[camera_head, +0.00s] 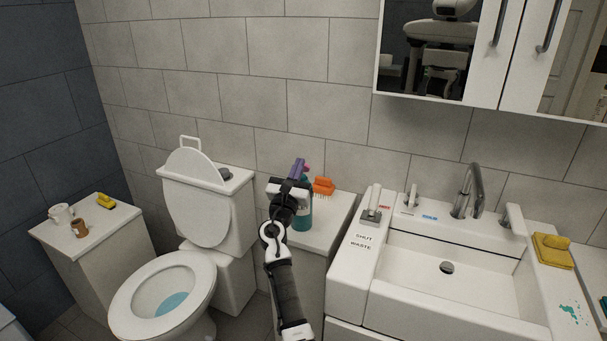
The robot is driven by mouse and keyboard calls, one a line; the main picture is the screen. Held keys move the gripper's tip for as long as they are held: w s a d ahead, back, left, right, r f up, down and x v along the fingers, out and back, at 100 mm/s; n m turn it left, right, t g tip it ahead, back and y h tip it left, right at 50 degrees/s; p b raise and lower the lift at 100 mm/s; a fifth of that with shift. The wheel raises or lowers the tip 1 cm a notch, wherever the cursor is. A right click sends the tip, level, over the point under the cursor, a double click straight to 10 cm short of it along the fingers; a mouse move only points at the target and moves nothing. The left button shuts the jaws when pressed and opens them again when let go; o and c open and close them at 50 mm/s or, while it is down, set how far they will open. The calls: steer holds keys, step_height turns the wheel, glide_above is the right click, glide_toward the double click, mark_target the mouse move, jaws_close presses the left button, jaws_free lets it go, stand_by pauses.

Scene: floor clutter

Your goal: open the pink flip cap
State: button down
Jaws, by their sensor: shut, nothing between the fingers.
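A teal bottle (304,213) stands on the white cabinet between the toilet and the sink, partly hidden behind my gripper. A small pink part (307,168) shows above it, just right of my fingers, and looks like the pink flip cap. Most of it is hidden, so I cannot tell whether it is open or shut. My gripper (298,168) is at the bottle's top, its purplish fingers together with nothing held. I cannot tell whether it touches the cap.
An orange brush (323,185) is close to the bottle's right. The toilet (170,294) stands left, its lid raised. The sink (447,287) is right, with a faucet (471,190). Mirrored cabinets (497,50) hang above. A left cabinet (88,237) bears a mug and small items.

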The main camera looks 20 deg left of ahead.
steer(key=shift+w+a+r, duration=0.15)
steer(key=shift+w+r, duration=0.65)
steer(key=shift+w, duration=0.05)
steer(key=shift+f, duration=0.1)
stand_by(1.0)
